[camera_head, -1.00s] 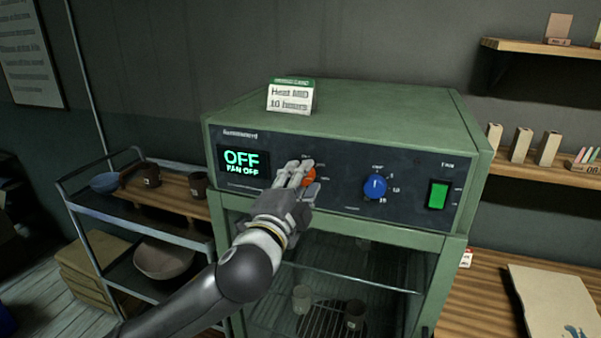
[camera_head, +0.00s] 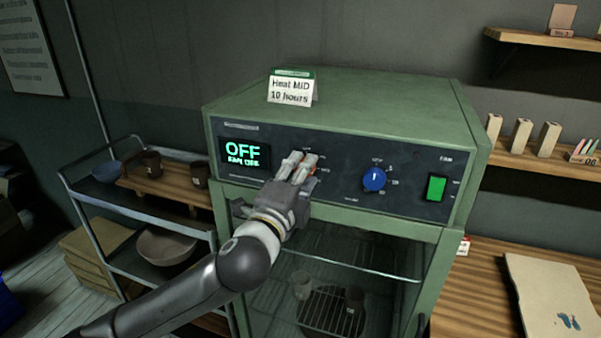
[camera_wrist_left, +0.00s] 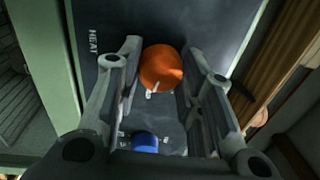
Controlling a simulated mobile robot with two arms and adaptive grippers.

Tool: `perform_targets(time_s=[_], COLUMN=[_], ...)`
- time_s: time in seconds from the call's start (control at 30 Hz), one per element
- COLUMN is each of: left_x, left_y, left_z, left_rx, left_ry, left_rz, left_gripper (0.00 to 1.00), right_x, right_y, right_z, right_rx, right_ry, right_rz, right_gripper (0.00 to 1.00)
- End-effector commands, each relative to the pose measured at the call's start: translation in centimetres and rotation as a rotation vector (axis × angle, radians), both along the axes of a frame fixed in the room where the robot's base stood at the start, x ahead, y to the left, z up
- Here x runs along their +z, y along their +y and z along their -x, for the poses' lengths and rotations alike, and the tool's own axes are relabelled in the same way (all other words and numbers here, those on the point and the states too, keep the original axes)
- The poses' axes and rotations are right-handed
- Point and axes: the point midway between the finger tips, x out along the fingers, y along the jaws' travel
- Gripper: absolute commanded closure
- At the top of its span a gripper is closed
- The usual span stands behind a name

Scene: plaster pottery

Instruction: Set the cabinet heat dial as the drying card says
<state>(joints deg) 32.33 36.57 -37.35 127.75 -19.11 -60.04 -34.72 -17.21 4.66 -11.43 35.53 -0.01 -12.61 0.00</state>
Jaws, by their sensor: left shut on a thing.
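The green drying cabinet (camera_head: 350,108) has a dark control panel on its front. The drying card (camera_head: 290,90) stands on top and reads "Heat MID 10 hours". The display (camera_head: 242,152) reads OFF, with a smaller line under it too blurred to read surely. My left gripper (camera_head: 302,168) is at the orange heat dial (camera_head: 311,168), shut on it and covering most of it. In the left wrist view the orange dial (camera_wrist_left: 161,68) lies between the two fingers (camera_wrist_left: 160,82), with the word HEAT beside it. My right gripper is not in view.
A blue dial (camera_head: 374,179) and a lit green switch (camera_head: 436,187) sit right of the heat dial. A cart (camera_head: 104,215) with bowls and mugs stands left. A wooden table (camera_head: 481,290) and wall shelves (camera_head: 530,160) are on the right.

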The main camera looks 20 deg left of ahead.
Motion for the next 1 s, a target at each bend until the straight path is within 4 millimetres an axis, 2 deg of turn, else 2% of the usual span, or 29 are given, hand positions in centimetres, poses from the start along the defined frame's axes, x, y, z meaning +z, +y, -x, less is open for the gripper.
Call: perform_targets(time_s=[0.03,0.07,0.23,0.53,0.63,1.0], left_x=[-0.1,-0.1,-0.1,-0.1,-0.2,-0.7], left_y=[-0.1,-0.1,-0.1,0.0,0.0,0.2], left_z=[0.0,0.0,0.0,0.1,0.6,6.1], left_rx=[-0.002,-0.002,-0.001,-0.001,-0.001,-0.002], left_ry=[0.003,0.003,0.003,0.002,0.002,0.004], left_rz=[0.001,0.001,0.001,0.002,0.001,0.002], left_gripper=[0.89,0.64,0.42,0.42,0.42,0.42], right_x=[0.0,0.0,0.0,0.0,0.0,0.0], right_y=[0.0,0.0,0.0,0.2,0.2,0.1], right_z=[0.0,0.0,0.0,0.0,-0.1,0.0], right_rx=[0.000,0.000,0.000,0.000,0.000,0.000], right_ry=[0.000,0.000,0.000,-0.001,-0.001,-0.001], right_rz=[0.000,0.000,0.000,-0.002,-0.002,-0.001], right_gripper=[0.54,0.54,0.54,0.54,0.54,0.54])
